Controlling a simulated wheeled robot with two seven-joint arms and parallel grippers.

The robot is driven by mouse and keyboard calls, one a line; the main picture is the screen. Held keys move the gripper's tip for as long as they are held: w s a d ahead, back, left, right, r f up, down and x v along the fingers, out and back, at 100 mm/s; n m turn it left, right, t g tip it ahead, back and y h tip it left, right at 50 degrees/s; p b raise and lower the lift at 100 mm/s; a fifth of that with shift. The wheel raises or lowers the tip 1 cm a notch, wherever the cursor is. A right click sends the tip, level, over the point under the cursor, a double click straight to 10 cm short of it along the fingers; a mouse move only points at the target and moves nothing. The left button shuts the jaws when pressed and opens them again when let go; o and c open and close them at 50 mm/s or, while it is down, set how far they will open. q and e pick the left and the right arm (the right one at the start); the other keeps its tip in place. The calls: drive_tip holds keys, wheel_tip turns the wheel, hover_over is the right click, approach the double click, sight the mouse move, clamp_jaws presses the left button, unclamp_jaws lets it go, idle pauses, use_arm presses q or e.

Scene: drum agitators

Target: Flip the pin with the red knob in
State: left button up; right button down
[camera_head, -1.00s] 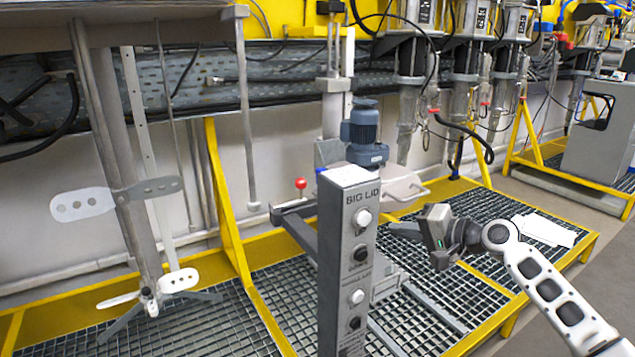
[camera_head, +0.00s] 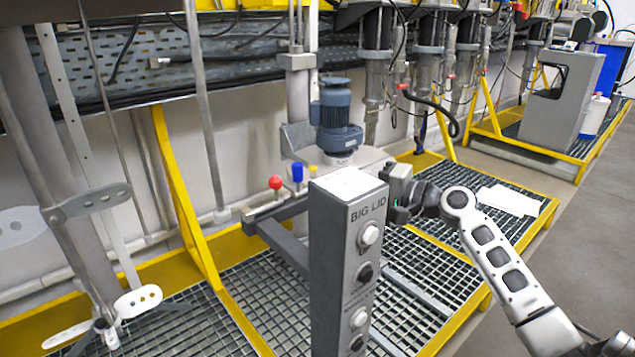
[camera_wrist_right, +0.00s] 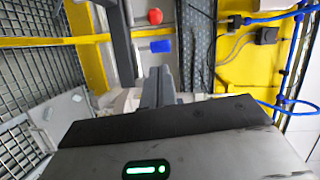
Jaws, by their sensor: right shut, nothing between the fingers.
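The red knob (camera_head: 276,183) sits at the end of a grey frame bar, left of the BIG LID control post (camera_head: 350,260). A blue knob (camera_head: 297,173) stands just right of it. In the right wrist view the red knob (camera_wrist_right: 155,16) is at the top centre, with the blue knob (camera_wrist_right: 161,46) below it. My right gripper (camera_wrist_right: 158,85) is shut and empty, its fingers pointing towards the knobs and apart from them. In the head view my right gripper (camera_head: 398,195) is partly hidden behind the post. My left gripper is not in view.
A blue-grey motor (camera_head: 335,118) stands behind the post. Metal agitator shafts with paddles (camera_head: 88,203) stand at the left. White sheets (camera_head: 508,200) lie on the grating at the right. A yellow diagonal brace (camera_head: 180,185) rises left of the knobs.

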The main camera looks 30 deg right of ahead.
sight(276, 185)
drive_tip(key=x, duration=1)
drive_tip(key=shift+r, duration=0.15)
use_arm(q)
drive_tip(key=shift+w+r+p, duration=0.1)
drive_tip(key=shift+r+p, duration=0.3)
drive_tip(key=shift+p, duration=0.35)
use_arm(e)
drive_tip(key=shift+w+a+f, duration=0.2)
drive_tip(key=shift+w+a, duration=0.05)
drive_tip(key=shift+a, duration=0.65)
drive_tip(key=shift+w+a+f, duration=0.15)
drive_tip(key=shift+w+a, duration=0.05)
drive_tip(key=shift+a, duration=0.65)
drive_tip(key=shift+s+a+r+p, duration=0.1)
drive_tip(key=shift+a+p, duration=0.35)
drive_tip(key=shift+a, duration=0.15)
drive_tip(key=shift+s+a+r+p, duration=0.1)
drive_tip(key=shift+a+p, duration=0.35)
drive_tip(key=shift+a, duration=0.1)
drive_tip(key=shift+a+f, duration=0.1)
drive_tip(key=shift+a, duration=0.3)
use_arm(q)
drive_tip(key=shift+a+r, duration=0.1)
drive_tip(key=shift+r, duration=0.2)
use_arm(e)
drive_tip(key=shift+f, duration=0.1)
drive_tip(key=shift+d, duration=0.1)
